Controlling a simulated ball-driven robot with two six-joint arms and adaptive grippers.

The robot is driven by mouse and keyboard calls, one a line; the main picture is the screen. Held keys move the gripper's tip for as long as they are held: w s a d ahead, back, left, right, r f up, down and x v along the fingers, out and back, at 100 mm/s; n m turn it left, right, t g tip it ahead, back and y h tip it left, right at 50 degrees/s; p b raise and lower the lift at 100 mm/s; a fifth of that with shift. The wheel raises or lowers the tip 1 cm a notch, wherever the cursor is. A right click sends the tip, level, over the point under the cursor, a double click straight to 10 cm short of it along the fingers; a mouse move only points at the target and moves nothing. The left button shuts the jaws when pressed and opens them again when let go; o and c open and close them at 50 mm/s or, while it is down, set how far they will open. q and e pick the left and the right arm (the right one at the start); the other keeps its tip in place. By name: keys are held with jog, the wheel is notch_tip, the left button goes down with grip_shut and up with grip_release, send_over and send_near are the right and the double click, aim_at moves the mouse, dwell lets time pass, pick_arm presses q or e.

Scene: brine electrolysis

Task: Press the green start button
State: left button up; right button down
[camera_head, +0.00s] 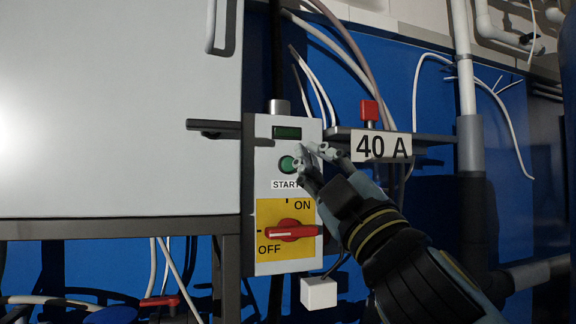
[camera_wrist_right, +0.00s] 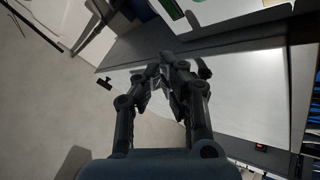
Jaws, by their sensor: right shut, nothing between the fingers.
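The green start button (camera_head: 287,163) is on a pale control box (camera_head: 262,185), above the START label. Its right side is close to my right gripper's fingertips. My right gripper (camera_head: 306,158) is shut and empty, coming in from the lower right, with its fingertips just right of the button. I cannot tell whether they touch it. In the right wrist view the gripper's fingers (camera_wrist_right: 163,72) come together with nothing between them. My left gripper is not in view.
Below the button is a red rotary handle (camera_head: 290,231), roughly horizontal, on a yellow ON/OFF plate. A dark green display (camera_head: 287,133) sits above. A shelf carries a 40 A sign (camera_head: 381,147). A large pale cabinet (camera_head: 120,110) fills the left; a grey pipe (camera_head: 470,145) stands right.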

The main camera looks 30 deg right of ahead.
aim_at(294, 162)
jog(key=w, duration=0.2)
jog(key=w+d, duration=0.1)
jog(key=w, duration=0.2)
jog(key=w+d, duration=0.1)
jog(key=w, duration=0.2)
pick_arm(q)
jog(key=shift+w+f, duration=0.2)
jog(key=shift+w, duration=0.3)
pick_arm(e)
jog(key=shift+w, duration=0.25)
pick_arm(q)
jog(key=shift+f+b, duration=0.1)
jog(key=shift+b, duration=0.25)
pick_arm(e)
jog(key=shift+w, duration=0.15)
dwell(0.4)
jog(key=shift+w+d, duration=0.15)
jog(key=shift+w, duration=0.1)
